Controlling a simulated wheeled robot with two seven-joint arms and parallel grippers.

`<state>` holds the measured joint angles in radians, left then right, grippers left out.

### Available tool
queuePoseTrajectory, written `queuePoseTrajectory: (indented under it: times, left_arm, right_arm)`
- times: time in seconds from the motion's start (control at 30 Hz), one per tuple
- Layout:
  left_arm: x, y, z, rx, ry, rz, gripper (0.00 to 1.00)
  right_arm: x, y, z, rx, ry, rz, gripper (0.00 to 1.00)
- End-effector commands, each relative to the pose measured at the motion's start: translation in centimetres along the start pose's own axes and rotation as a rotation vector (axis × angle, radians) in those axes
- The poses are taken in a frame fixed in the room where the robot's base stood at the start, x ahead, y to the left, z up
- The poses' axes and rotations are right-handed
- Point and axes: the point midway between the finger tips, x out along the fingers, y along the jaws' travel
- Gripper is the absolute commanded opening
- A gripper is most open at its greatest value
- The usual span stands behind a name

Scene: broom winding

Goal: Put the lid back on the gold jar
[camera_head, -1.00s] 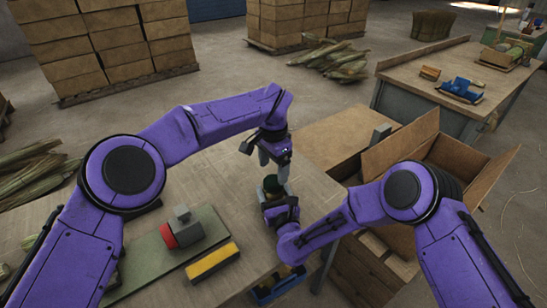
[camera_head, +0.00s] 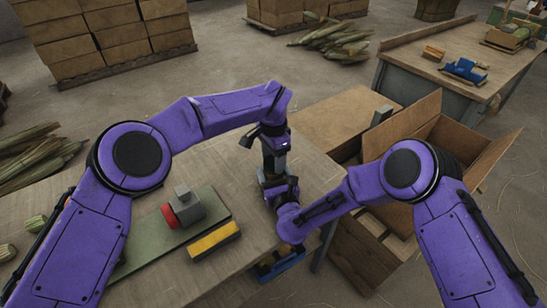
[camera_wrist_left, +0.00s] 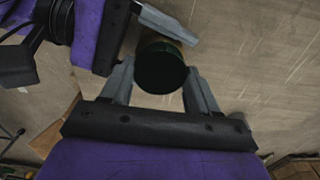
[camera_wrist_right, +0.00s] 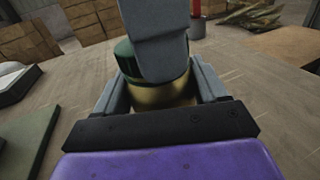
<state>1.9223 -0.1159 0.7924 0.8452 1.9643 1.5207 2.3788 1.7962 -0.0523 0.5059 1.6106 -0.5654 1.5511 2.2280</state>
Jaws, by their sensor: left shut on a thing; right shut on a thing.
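My right gripper (camera_wrist_right: 165,95) is shut on the gold jar (camera_wrist_right: 163,96), which stands upright between its fingers over the workbench. My left gripper (camera_wrist_left: 155,85) points down from above and is shut on the round dark green lid (camera_wrist_left: 160,67). In the right wrist view the lid (camera_wrist_right: 126,58) shows at the jar's top, partly behind a left finger. I cannot tell whether it is fully seated. In the head view the left gripper (camera_head: 273,160) is directly above the right gripper (camera_head: 279,188), and they hide most of the jar and lid.
On the workbench (camera_head: 235,160) lie a green board (camera_head: 150,250) with a grey and red device (camera_head: 185,207) and a yellow block (camera_head: 213,242). A blue object (camera_head: 280,265) is at the front edge. An open cardboard box (camera_head: 440,130) stands to the right.

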Motion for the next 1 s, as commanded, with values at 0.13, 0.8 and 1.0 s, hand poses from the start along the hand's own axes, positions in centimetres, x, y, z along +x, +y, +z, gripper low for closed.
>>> queuePoseTrajectory:
  times: [0.13, 0.8, 1.0]
  left_arm:
    - [0.09, 0.06, 0.01, 0.339, 0.002, 0.005, 0.23]
    - [0.20, -0.13, 0.01, 2.530, 0.002, 0.000, 0.23]
    - [0.20, -0.16, -0.02, -3.104, 0.000, 0.000, 0.23]
  right_arm:
    - [0.01, 0.00, 0.02, 0.000, 0.000, 0.000, 0.00]
    - [0.01, -0.02, 0.02, 0.000, 0.000, 0.000, 0.00]
    - [0.00, -0.01, 0.02, 0.000, 0.000, 0.000, 0.00]
